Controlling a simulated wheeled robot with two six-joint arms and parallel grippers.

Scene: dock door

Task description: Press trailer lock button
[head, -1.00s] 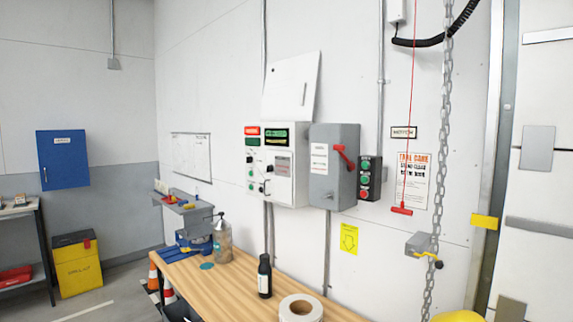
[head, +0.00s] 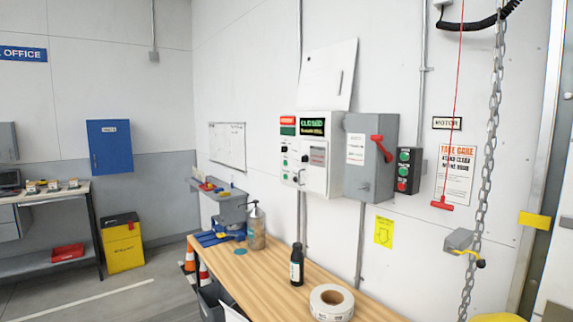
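A white control panel (head: 318,177) with small knobs and green buttons is on the wall behind the workbench, at the middle right of the head view. It has a red label and a dark display with green text at its top. Right of it is a grey switch box (head: 371,184) with a red lever. A black push-button box (head: 409,170) with green buttons and a red one is beside that. The labels are too small to tell which button is the trailer lock. Neither of my grippers is in view.
A wooden workbench (head: 258,285) stands below the panel, holding a tape roll (head: 331,302), a dark bottle (head: 297,266) and a pump bottle (head: 256,228). A chain (head: 487,170) and a red pull handle (head: 442,206) hang at the right. Open floor lies at the left.

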